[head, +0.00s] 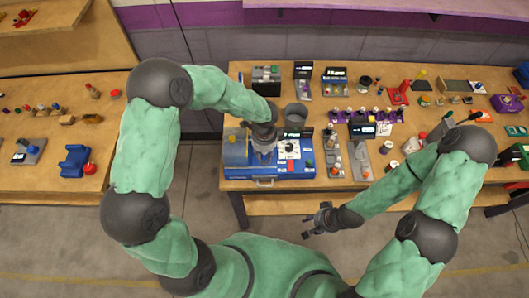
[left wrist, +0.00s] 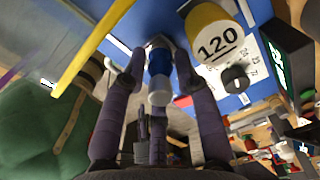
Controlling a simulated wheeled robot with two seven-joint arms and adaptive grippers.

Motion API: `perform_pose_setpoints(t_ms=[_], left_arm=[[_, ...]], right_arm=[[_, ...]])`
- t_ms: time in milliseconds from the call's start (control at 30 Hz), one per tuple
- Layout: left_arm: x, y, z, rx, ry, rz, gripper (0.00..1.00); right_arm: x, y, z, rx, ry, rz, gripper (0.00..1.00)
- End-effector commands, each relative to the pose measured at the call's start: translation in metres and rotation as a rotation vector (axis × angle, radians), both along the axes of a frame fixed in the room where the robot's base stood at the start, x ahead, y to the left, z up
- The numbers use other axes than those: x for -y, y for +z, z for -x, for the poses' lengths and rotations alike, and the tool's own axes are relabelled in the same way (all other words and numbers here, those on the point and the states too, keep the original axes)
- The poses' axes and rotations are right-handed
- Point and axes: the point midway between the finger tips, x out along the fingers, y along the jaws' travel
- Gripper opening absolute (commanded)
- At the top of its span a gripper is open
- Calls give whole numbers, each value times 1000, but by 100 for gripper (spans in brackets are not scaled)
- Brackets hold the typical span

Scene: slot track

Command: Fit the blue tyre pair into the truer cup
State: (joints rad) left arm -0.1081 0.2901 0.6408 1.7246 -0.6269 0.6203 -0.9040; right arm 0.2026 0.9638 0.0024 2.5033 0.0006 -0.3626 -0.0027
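My left gripper (head: 263,150) is low over the blue machine (head: 236,158) on the central table. In the left wrist view, its purple fingers (left wrist: 160,62) are on either side of a small blue piece with a pale round end, which looks like the blue tyre pair (left wrist: 159,68). The fingertips appear closed on its sides, with the piece above the blue deck. Its far end is hidden, and I cannot make out the truer cup for certain. My right gripper (head: 319,219) is empty, with spread fingers, in front of the table.
A yellow cylinder marked 120 (left wrist: 217,38) stands right beside the left fingers. A yellow bar (left wrist: 92,48) lies to their left. A grey round container (head: 296,115) stands behind the blue machine. Several small devices crowd the table to the right. A second table (head: 48,182) is at left.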

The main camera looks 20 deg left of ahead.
Motion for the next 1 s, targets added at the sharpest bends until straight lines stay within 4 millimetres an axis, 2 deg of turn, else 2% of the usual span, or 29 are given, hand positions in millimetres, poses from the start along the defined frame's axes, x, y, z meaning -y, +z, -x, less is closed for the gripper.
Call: perform_pose_setpoints(t_ms=[133, 233, 700, 833, 1000], left_arm=[[0, 5, 0, 1, 0, 0, 31], [0, 16, -1, 3, 1, 0, 31], [0, 104, -1, 4, 0, 1, 31], [0, 116, 0, 1, 0, 1, 31], [0, 123, 0, 0, -1, 0, 31]], right_arm=[[0, 4, 0, 0, 0, 0, 40], [0, 5, 0, 0, 0, 0, 40], [0, 17, 0, 0, 0, 0, 40], [0, 19, 0, 0, 0, 0, 40], [0, 19, 0, 0, 0, 0, 40]])
